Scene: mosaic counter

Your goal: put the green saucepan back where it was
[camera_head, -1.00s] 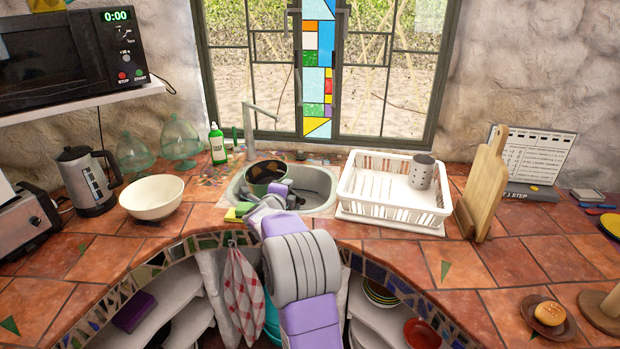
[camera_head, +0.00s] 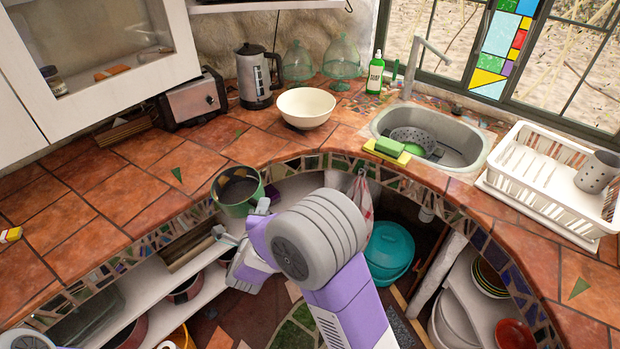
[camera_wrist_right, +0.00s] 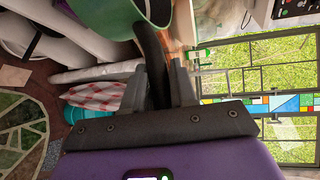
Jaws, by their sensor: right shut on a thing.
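The green saucepan (camera_head: 228,208) is in the head view, left of centre, in front of or over the counter's curved front edge. It looks roughly level, with a dark inside. My right gripper (camera_head: 262,208) is at its right side. In the right wrist view, the green saucepan (camera_wrist_right: 105,18) is at the top, and my right gripper (camera_wrist_right: 160,75) is shut on its black handle (camera_wrist_right: 152,50). The pan's underside is hidden, and I cannot tell its exact height above the counter. My left gripper is not in view.
The tiled counter (camera_head: 120,180) has wide free room left of the pan. A cream bowl (camera_head: 306,107), kettle (camera_head: 253,80) and toaster (camera_head: 193,102) stand behind. The sink (camera_head: 462,150) holds a colander (camera_head: 432,139). Open shelves (camera_head: 130,297) with pots lie below the edge.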

